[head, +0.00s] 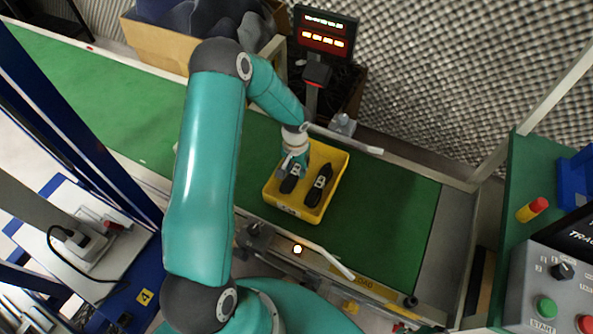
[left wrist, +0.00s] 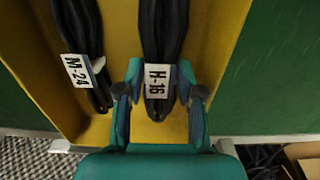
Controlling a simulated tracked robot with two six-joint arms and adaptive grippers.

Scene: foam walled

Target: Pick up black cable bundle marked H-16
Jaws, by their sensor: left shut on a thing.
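The black cable bundle marked H-16 (left wrist: 158,108) lies in the yellow bin, its white tag facing the left wrist camera. In the head view it is the left bundle (head: 289,186), partly covered by my gripper. My left gripper (head: 291,168) reaches down into the bin. In the left wrist view its fingers (left wrist: 159,88) are shut on the H-16 bundle, one on each side near the tag. I cannot tell any gap between bundle and bin floor. My right gripper is not in view.
A second black bundle marked M-24 (left wrist: 85,50) lies beside it in the yellow bin (head: 337,186). The bin stands on a green conveyor (head: 390,215) with metal rails. A red display (head: 325,32) and a cardboard box (head: 155,42) stand behind. A control panel (head: 560,285) is at right.

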